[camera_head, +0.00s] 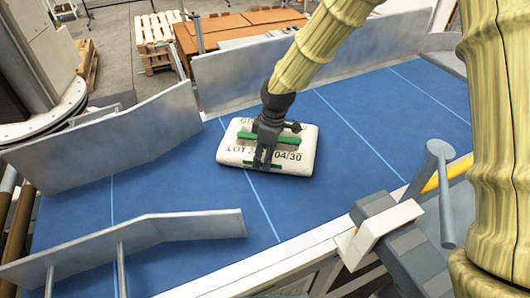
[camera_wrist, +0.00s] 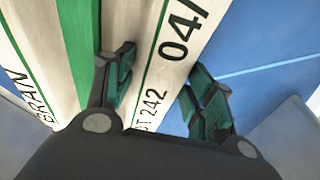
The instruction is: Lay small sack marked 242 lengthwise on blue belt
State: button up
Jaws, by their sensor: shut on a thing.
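In the wrist view the sack (camera_wrist: 150,95) shows "242". My gripper (camera_head: 264,160) comes down from above and is shut on the sack; its fingers (camera_wrist: 160,62) show over the sack in the wrist view. The sack is at the blue belt (camera_head: 355,125), flat side up, its long side crossing a light line on the belt. I cannot tell whether it touches the belt or hangs just above.
Grey metal guide plates stand along the belt's far side (camera_head: 245,75) and at the left (camera_head: 110,145); another (camera_head: 140,245) is at the near left. A white rail (camera_head: 300,245) edges the near side. Pallets (camera_head: 160,35) stand beyond. The belt right of the sack is clear.

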aim_at(290, 154)
dwell(0.3)
jog(key=shift+n+p, duration=0.95)
jog(key=shift+n, duration=0.25)
jog(key=shift+n+g, duration=0.4)
jog(key=shift+n, duration=1.2)
jog(key=shift+n, duration=0.8)
jog(key=shift+s+d+r, duration=0.1)
jog(key=shift+s+d, duration=0.2)
jog(key=shift+d, duration=0.9)
jog(key=shift+s+d+f, duration=0.1)
jog(key=shift+s+d, duration=0.15)
jog(key=shift+d, duration=0.9)
jog(key=shift+s+d+r, duration=0.1)
jog(key=shift+s+d, duration=0.2)
jog(key=shift+d, duration=0.9)
